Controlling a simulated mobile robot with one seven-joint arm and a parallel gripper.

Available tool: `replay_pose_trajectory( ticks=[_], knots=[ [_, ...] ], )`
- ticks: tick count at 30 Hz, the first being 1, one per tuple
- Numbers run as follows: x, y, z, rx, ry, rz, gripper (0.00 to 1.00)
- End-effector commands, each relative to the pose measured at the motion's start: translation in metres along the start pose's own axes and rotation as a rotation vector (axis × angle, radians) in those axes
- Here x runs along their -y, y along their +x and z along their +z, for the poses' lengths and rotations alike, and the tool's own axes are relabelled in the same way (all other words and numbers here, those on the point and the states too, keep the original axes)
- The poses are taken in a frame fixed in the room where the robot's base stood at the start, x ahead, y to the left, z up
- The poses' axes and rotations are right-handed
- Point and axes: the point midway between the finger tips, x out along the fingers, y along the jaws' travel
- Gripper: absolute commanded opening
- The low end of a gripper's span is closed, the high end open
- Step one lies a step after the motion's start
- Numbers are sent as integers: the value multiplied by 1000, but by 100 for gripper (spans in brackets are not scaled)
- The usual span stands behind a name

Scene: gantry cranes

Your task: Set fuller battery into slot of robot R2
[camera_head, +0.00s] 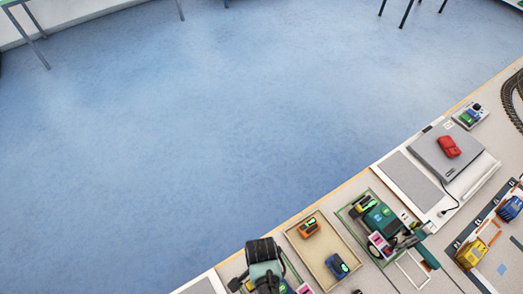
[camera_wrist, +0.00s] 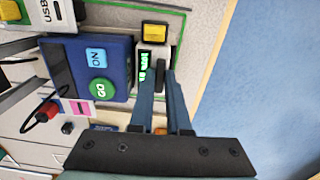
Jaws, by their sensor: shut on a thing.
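My gripper (camera_wrist: 166,78) points down with its two blue-grey fingers close together. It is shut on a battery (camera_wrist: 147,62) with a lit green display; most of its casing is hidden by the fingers. The battery is right beside a blue robot body (camera_wrist: 113,75) with a blue ON label and a round green GO button. I cannot tell whether the battery is seated in a slot, and no R2 label is readable. In the head view my dark wrist (camera_head: 263,252) hides most of that robot. An orange battery (camera_head: 308,228) and a blue battery (camera_head: 337,267) lie in a tray.
The beige tray (camera_head: 303,246) is right of my arm. A second teal robot (camera_head: 379,219) stands beyond it on a green-edged mat. A red item (camera_head: 448,147) rests on a grey plate (camera_head: 430,150). A yellow block (camera_wrist: 155,32) is close to my fingertips. Blue floor lies past the table edge.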

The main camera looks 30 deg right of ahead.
Motion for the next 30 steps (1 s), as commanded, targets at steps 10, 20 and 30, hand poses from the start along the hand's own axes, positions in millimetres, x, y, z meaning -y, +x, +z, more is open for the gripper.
replay_pose_trajectory(
  ticks=[10, 20, 30],
  knots=[
    [0, 4, 0, -1, 0, -1, 0],
    [0, 6, 0, -1, 0, -1, 26],
    [0, 6, 0, 0, 0, 0, 50]
  ],
)
